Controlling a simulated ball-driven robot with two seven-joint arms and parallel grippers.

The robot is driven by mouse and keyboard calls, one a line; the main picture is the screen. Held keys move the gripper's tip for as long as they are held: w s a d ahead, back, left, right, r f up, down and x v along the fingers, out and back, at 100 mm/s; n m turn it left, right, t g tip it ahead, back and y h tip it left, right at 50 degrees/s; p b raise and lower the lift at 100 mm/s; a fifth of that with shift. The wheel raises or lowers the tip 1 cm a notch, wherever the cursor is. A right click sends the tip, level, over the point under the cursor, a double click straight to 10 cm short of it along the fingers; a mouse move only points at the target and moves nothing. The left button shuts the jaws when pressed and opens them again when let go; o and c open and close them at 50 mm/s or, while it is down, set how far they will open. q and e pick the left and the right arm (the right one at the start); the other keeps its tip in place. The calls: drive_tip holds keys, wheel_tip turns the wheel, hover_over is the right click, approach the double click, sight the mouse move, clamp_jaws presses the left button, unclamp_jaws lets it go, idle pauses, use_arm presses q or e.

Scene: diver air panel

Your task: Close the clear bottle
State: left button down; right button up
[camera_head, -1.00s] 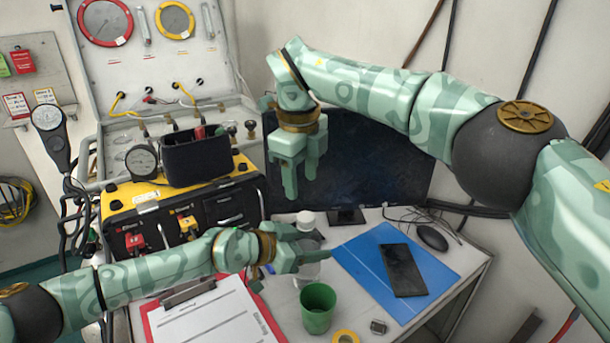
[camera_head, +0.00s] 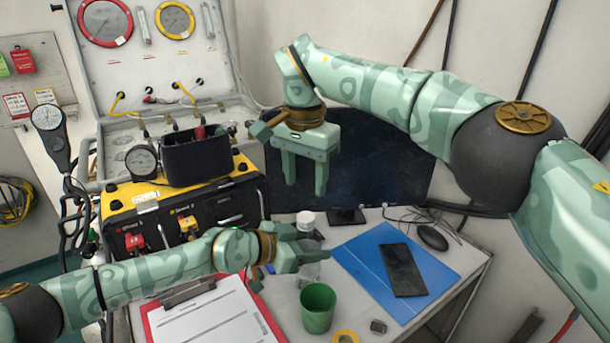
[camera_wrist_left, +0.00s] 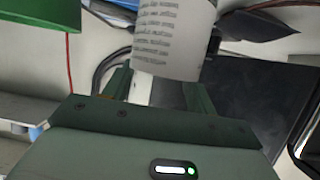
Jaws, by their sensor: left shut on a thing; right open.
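The clear bottle (camera_head: 309,271) stands on the table, partly hidden behind my left gripper (camera_head: 312,255). The gripper is shut on it from the left. A white cap-like top (camera_head: 306,218) shows just above the gripper; I cannot tell whether it sits on the bottle or stands behind it. In the left wrist view, a round white surface with printed lines (camera_wrist_left: 174,40) shows between and beyond the two fingers (camera_wrist_left: 158,88). My right gripper (camera_head: 305,180) is open and empty, pointing down above the bottle, in front of the dark monitor.
A green cup (camera_head: 318,308) stands close in front of the bottle. A yellow tape roll (camera_head: 346,337) lies near it. A blue folder (camera_head: 428,262) with a dark phone (camera_head: 403,270) is at right, a clipboard (camera_head: 215,318) at left. The monitor (camera_head: 378,170) stands behind.

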sight(306, 216)
drive_tip(key=shift+w+f, duration=0.1)
drive_tip(key=shift+f, duration=3.9)
drive_tip(key=shift+c, duration=0.3)
drive_tip(key=c, duration=1)
drive_tip(key=shift+o, duration=0.2)
drive_tip(key=m, duration=0.4)
drive_tip(key=shift+m, duration=0.4)
drive_tip(key=m, duration=0.8)
drive_tip(key=o, duration=1.1)
